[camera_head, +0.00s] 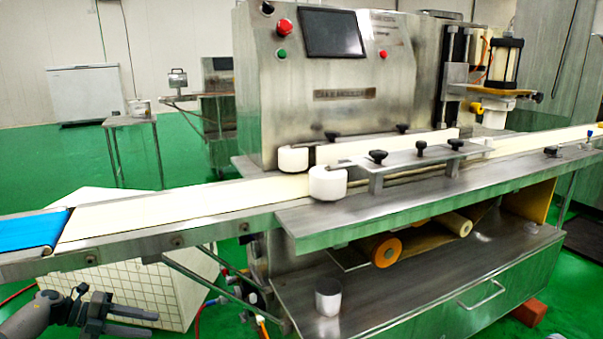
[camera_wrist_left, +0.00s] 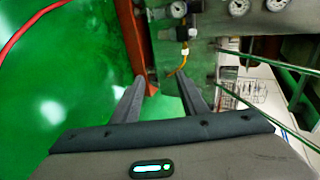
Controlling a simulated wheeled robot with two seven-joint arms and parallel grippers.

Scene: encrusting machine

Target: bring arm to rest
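My left gripper (camera_head: 151,322) is at the lower left in the head view, low in front of the conveyor. Its two dark fingers are apart with nothing between them. In the left wrist view the open left gripper (camera_wrist_left: 158,82) points over the green floor towards a red post and a yellow hose. My right arm and gripper are not in either view. The encrusting machine (camera_head: 290,90) stands at the centre, with a dark screen and two white rollers above its pale belt.
The pale conveyor belt (camera_head: 150,208) and a blue belt (camera_head: 30,230) run above my left gripper. A white box with a grid pattern (camera_head: 130,290) is close behind it. A steel shelf (camera_head: 400,290) is at lower right. Pressure gauges (camera_wrist_left: 238,6) show in the wrist view.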

